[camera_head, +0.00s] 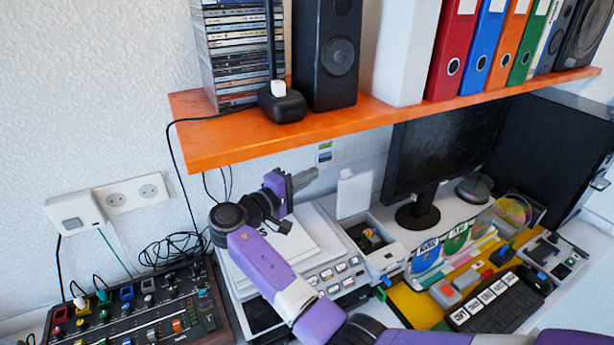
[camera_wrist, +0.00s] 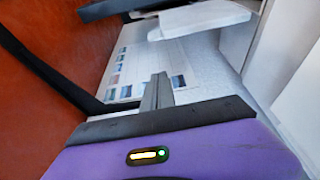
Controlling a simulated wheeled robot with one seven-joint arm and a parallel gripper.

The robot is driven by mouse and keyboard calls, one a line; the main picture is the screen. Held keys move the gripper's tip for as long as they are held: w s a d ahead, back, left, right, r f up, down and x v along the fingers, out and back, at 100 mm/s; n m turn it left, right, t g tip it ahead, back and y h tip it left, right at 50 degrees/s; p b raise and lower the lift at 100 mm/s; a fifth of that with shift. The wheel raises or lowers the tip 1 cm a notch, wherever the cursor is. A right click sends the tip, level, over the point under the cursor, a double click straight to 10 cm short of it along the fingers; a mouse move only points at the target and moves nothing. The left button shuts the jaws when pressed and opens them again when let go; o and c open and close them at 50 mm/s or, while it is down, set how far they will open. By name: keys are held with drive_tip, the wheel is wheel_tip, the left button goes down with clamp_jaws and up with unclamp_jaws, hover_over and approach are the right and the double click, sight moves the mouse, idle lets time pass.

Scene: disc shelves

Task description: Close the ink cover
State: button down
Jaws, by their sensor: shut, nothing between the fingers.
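The ink cover (camera_head: 354,193) is a white flat lid standing upright, open, behind the ink compartment of a white device. The open compartment (camera_head: 370,236) shows dark and small coloured parts inside. My gripper (camera_head: 304,180) is shut and empty, to the left of the cover and apart from it in the head view. In the wrist view my closed fingers (camera_wrist: 158,92) point toward a pale surface with small pictures on it. A white slab at the top of the wrist view may be the cover; I cannot tell for sure.
An orange shelf (camera_head: 230,137) with a speaker, discs and binders overhangs the area. A dark monitor (camera_head: 440,150) stands right of the cover. A mixer (camera_head: 140,315) with cables sits at left. Discs and small items crowd the desk at right.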

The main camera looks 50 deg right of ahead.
drive_tip(key=s+d+p, duration=0.3)
drive_tip(key=s+d, duration=0.1)
drive_tip(key=shift+s+d, duration=0.15)
drive_tip(key=shift+d, duration=0.05)
idle(0.3)
